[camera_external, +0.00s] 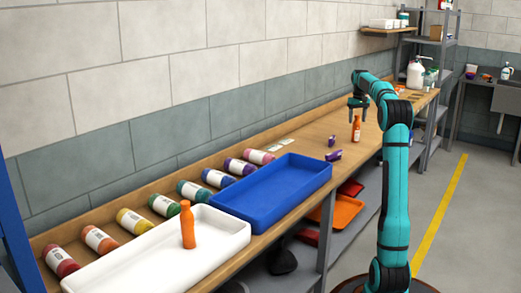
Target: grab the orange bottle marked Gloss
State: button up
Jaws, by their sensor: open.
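An orange bottle (356,131) with a pale label stands upright on the wooden bench, directly below my gripper. My gripper (358,106) points down and is open and empty, close above the bottle's cap. A second orange bottle (188,228), with no label showing, stands upright in the white tray (225,245). A third orange bottle (100,239) with a white label lies in the row along the wall. The lettering is too small to read, so I cannot tell which is marked Gloss.
Several coloured bottles lie along the wall behind the white tray and a blue tray (318,172). Two small purple things (333,155) lie on the bench left of the upright bottle. A white pump bottle (415,74) stands farther back. Bare bench (320,127) lies left of my gripper.

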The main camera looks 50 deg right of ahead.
jog(key=shift+f, duration=0.8)
jog(key=shift+c, duration=0.2)
